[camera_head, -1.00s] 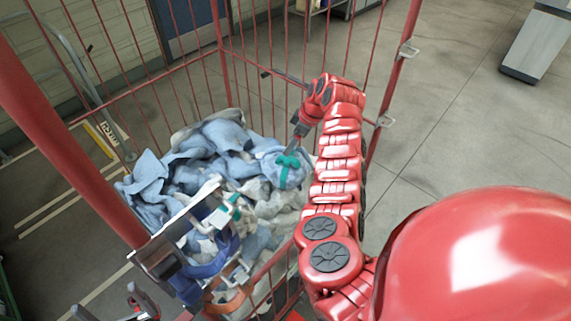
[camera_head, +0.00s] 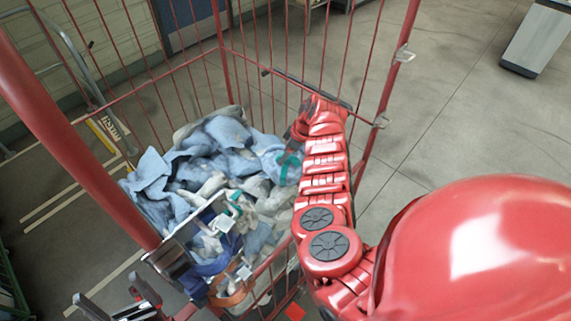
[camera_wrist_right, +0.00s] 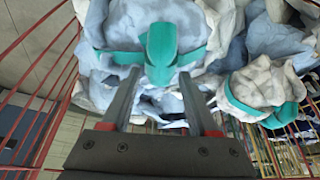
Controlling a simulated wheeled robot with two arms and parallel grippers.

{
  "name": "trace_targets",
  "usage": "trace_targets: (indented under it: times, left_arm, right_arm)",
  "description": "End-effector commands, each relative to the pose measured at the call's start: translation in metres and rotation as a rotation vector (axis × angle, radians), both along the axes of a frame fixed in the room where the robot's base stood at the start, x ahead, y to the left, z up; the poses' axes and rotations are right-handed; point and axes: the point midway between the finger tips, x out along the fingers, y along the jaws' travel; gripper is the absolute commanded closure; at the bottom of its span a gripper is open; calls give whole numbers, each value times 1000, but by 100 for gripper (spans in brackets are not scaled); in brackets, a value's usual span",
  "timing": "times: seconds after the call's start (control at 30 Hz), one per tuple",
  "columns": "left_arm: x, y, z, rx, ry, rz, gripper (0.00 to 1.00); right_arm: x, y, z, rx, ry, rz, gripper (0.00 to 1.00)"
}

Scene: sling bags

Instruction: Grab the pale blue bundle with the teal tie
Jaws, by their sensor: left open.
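The pale blue bundle with the teal tie (camera_head: 289,168) lies on the right side of the heap in the red cage, partly hidden by my right arm. In the right wrist view its teal tie (camera_wrist_right: 162,52) is close ahead. My right gripper (camera_wrist_right: 160,82) is open, its two fingers apart on either side of the tie's knot and close to the cloth. I cannot tell whether they touch it. In the head view its fingertips are mostly hidden. My left gripper (camera_head: 116,304) is open and empty at the lower left, outside the cage.
A whitish bundle with a teal tie (camera_wrist_right: 262,88) lies beside it. Loose blue cloths (camera_head: 190,165) fill the cage's left. Smaller white pieces with teal and an orange-brown strap (camera_head: 235,296) lie at the front. Red cage bars (camera_head: 222,75) surround the heap.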

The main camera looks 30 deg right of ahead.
Motion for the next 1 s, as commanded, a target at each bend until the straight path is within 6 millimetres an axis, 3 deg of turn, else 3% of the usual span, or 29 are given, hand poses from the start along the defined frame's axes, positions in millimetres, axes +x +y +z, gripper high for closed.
trace_targets:
  times: [0.07,0.3,1.0]
  left_arm:
    - [0,0,0,0,0,0,6]
    - [0,0,0,0,0,0,6]
    - [0,0,0,0,0,0,6]
  right_arm:
    - [0,0,0,0,0,0,56]
    - [0,0,0,1,1,-1,99]
    - [0,0,0,1,1,-1,100]
